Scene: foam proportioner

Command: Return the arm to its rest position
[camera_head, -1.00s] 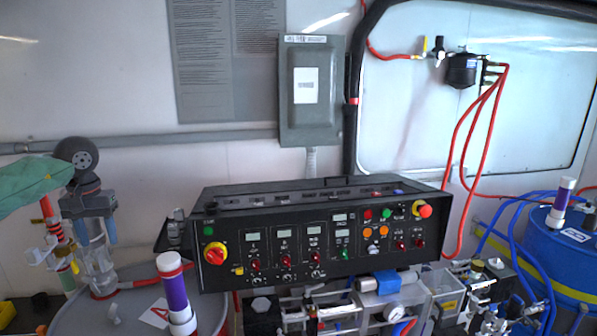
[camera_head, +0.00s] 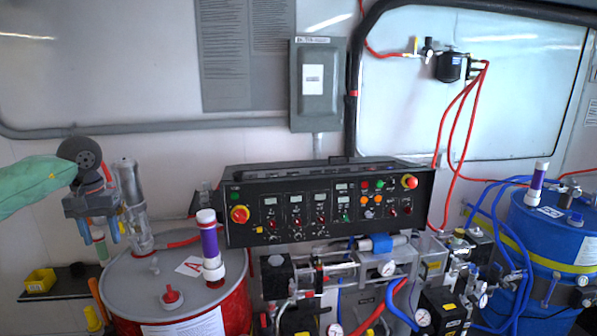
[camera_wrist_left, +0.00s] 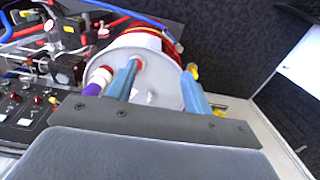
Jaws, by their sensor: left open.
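My left arm, in a green sleeve (camera_head: 35,187), comes in from the left in the head view. Its left gripper (camera_head: 101,233) has blue fingertips pointing down and spread apart, with nothing between them. It appears to the left of the red drum with a grey lid (camera_head: 125,286) marked A. In the left wrist view the two blue fingers (camera_wrist_left: 160,88) are apart, and the drum's lid (camera_wrist_left: 155,62) shows beyond them. My right gripper is in neither view.
The control panel (camera_head: 325,207) stands in the middle above pumps, gauges and hoses. A purple-and-white cylinder (camera_head: 210,243) and a clear tube (camera_head: 133,200) rise from the red drum. A blue drum (camera_head: 545,235) is at the right.

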